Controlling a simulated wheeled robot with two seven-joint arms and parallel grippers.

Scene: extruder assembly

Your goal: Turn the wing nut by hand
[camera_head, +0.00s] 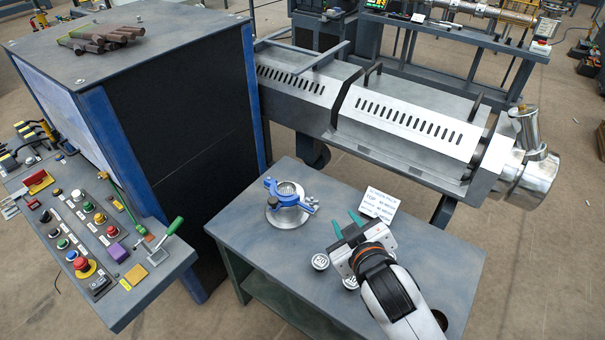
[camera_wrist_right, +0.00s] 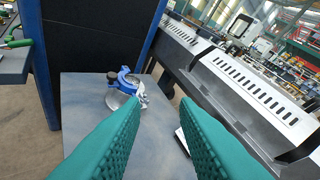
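A blue clamp ring (camera_head: 271,186) sits around a silver flanged fitting (camera_head: 287,217) on the grey work table. In the right wrist view the clamp (camera_wrist_right: 124,73) shows ahead, between and beyond my fingers. A small fastener (camera_head: 309,205) sticks out on the clamp's right side; it is too small to tell its wing shape for sure. My right gripper (camera_head: 346,222) is open and empty, with two teal fingers spread apart. It is above the table, right of and apart from the clamp. My left gripper is not in view.
A control panel (camera_head: 100,235) with buttons and levers stands left. The extruder barrel housing (camera_head: 400,120) runs behind the table. The table's left part is clear.

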